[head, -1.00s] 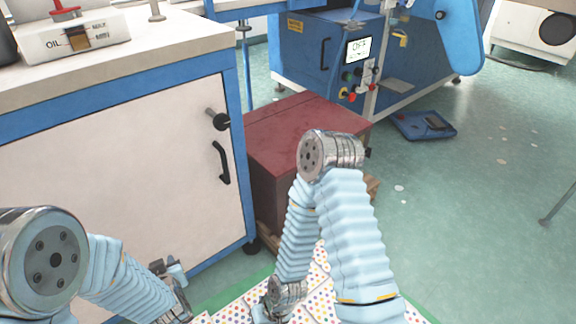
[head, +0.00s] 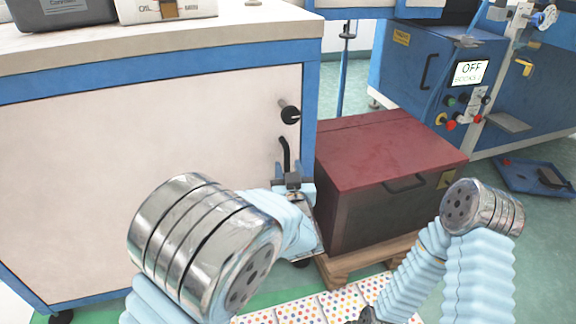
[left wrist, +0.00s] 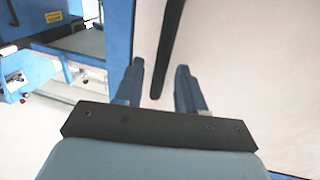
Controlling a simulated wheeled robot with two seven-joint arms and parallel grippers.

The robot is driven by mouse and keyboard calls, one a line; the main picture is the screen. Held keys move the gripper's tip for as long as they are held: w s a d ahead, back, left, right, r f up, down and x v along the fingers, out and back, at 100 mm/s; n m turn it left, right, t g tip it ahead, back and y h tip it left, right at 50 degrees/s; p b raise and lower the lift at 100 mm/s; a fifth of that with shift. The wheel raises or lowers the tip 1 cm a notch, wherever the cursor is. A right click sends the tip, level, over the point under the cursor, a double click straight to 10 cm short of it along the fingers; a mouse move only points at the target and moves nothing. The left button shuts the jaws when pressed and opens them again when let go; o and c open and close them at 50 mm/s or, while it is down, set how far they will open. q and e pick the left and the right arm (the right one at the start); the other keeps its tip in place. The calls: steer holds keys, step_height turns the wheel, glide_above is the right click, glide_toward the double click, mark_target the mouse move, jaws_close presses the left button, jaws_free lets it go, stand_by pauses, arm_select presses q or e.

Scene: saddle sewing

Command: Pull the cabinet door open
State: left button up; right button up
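The cabinet door (head: 150,175) is a white panel in a blue frame; it looks shut in the head view. Its black bar handle (head: 285,152) is upright near the right edge, below a round black knob (head: 290,115). My left gripper (head: 292,182) is at the handle's lower end, partly hidden by my arm. In the left wrist view my left gripper (left wrist: 160,78) is open, its fingers either side of the handle (left wrist: 166,55); I see no clear contact. My right gripper (head: 367,316) shows only partly at the bottom edge, and its fingers are unclear.
A dark red-topped box (head: 385,185) on a wooden pallet (head: 365,265) stands close to the right of the cabinet. A blue machine (head: 430,75) is behind it. A dotted mat (head: 310,308) lies on the floor in front. A blue tray (head: 535,178) is at the far right.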

arm_select(q)
steer(key=shift+w+a, duration=0.15)
steer(key=shift+w, duration=0.6)
steer(key=shift+w+a, duration=0.1)
steer(key=shift+w, duration=0.6)
jaws_close()
